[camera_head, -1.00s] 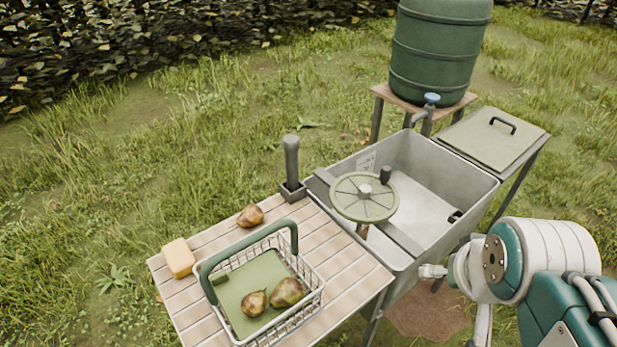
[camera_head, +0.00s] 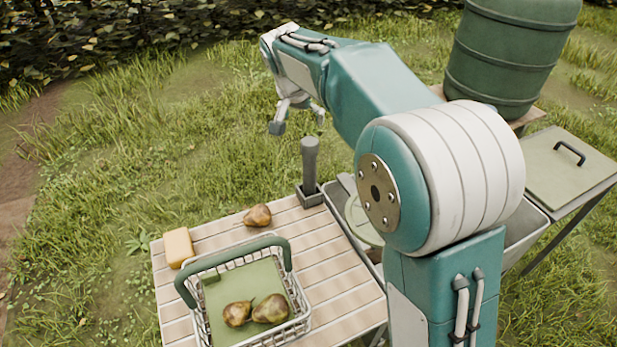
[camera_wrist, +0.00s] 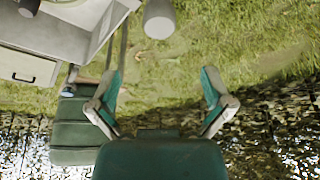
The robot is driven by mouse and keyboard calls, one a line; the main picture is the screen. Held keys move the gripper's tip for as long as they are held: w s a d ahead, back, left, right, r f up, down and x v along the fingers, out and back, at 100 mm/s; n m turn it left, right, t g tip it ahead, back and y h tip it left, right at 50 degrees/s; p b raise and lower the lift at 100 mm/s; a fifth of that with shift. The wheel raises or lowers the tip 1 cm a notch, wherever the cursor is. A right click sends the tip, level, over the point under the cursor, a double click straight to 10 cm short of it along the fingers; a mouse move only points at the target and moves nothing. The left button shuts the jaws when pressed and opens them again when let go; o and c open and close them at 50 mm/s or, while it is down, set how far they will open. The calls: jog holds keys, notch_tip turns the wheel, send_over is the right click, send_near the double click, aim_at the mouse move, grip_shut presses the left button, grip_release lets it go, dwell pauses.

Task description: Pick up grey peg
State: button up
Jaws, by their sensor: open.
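The grey peg (camera_head: 310,160) stands upright in a dark square holder (camera_head: 309,195) at the far corner of the slatted table. My gripper (camera_head: 298,121) is open and empty, above and slightly left of the peg's top in the head view. In the wrist view, the peg's rounded grey end (camera_wrist: 159,19) shows at the top centre. The two teal fingers of my gripper (camera_wrist: 162,78) are spread apart below it in that picture, not touching it.
A wire basket (camera_head: 302,330) with two pears stands on the table. A loose pear (camera_head: 257,216) and a yellow block (camera_head: 179,247) lie nearby. My arm hides most of the wash basin (camera_head: 526,233). A green barrel (camera_head: 512,60) stands behind.

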aim_at(308, 142)
jog(key=x, duration=0.4)
jog(key=d+x, duration=0.1)
jog(key=x, duration=0.1)
jog(key=shift+w+r, duration=0.1)
jog(key=shift+w, duration=0.2)
jog(key=f, duration=0.1)
jog(key=w+f, duration=0.1)
jog(key=f, duration=0.3)
jog(key=shift+w+a, duration=0.25)
jog(key=shift+a, duration=0.1)
jog(key=shift+d+f, duration=0.1)
jog(key=shift+d, duration=0.35)
jog(key=shift+a, duration=0.1)
jog(key=c, duration=1.3)
jog(key=shift+a, duration=0.15)
